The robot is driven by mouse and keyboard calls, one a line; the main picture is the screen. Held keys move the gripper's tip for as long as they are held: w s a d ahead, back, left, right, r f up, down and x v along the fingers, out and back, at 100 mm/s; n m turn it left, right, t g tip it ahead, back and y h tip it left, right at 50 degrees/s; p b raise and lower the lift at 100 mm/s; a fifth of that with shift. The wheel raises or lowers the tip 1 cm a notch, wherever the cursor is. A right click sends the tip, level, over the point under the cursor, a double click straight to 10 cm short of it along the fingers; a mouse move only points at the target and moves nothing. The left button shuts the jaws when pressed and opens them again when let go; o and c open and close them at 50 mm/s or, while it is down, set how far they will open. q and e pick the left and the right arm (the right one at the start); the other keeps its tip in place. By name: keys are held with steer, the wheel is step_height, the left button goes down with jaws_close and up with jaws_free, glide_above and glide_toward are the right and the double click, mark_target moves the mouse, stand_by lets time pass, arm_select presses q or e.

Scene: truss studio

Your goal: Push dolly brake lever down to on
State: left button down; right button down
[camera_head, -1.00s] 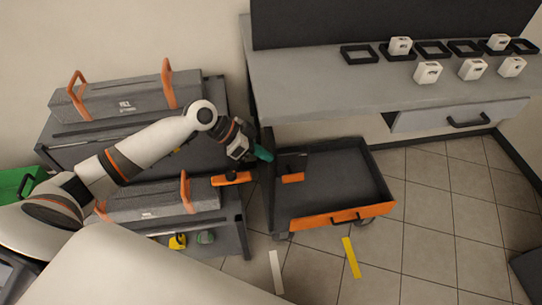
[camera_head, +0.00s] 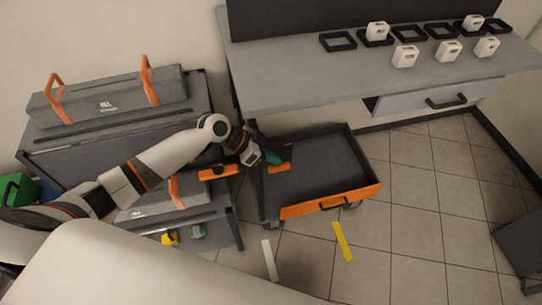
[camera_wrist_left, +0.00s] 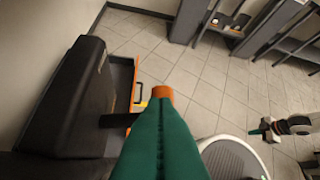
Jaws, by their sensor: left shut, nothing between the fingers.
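The dolly (camera_head: 372,192) is a low dark tray on wheels with an orange front edge, standing below the workbench. A short orange piece (camera_head: 281,167) shows at its left inner side, and an orange bar with a black knob (camera_head: 219,172) sticks out left of it. I cannot tell which is the brake lever. My left gripper (camera_head: 271,157), with teal fingers, is shut and empty at the dolly's left edge, close to the short orange piece. In the left wrist view, an orange end (camera_wrist_left: 162,92) shows right at the teal fingertips; contact is unclear. My right gripper (camera_wrist_left: 262,131) appears small there.
A grey workbench (camera_head: 290,85) with white blocks and black frames stands above the dolly. Grey shelves (camera_head: 110,135) with orange-handled cases stand at left. Yellow (camera_head: 342,241) and white (camera_head: 269,259) floor strips lie in front. The tiled floor at right is mostly free.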

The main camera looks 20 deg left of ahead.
mark_target(277, 170)
arm_select(q)
steer(key=shift+s+d+f+m+t+y+p, duration=0.3)
steer(key=shift+s+f+t, duration=0.1)
steer(key=shift+t, duration=0.1)
steer(key=shift+s+d+f+m+t+y+p, duration=0.2)
steer(key=shift+s+f+m+t+y, duration=0.15)
steer(key=shift+t, duration=0.15)
steer(key=shift+s+d+f+m+t+y, duration=0.15)
steer(key=shift+s+f+m+t+y, duration=0.1)
steer(key=shift+f+t, duration=0.25)
steer(key=shift+s+d+f+m+t+y+p, duration=0.1)
steer(key=shift+s+f+m+t+y, duration=0.2)
steer(key=shift+f, duration=0.35)
steer(key=shift+d+f+m+t+y+p, duration=0.15)
steer(key=shift+f+t, duration=0.2)
steer(key=shift+f, duration=0.25)
steer(key=shift+s+d+f+m+t+y+p, duration=0.15)
steer(key=shift+f+t, duration=0.2)
steer(key=shift+f, duration=0.3)
steer(key=shift+a+f, duration=0.1)
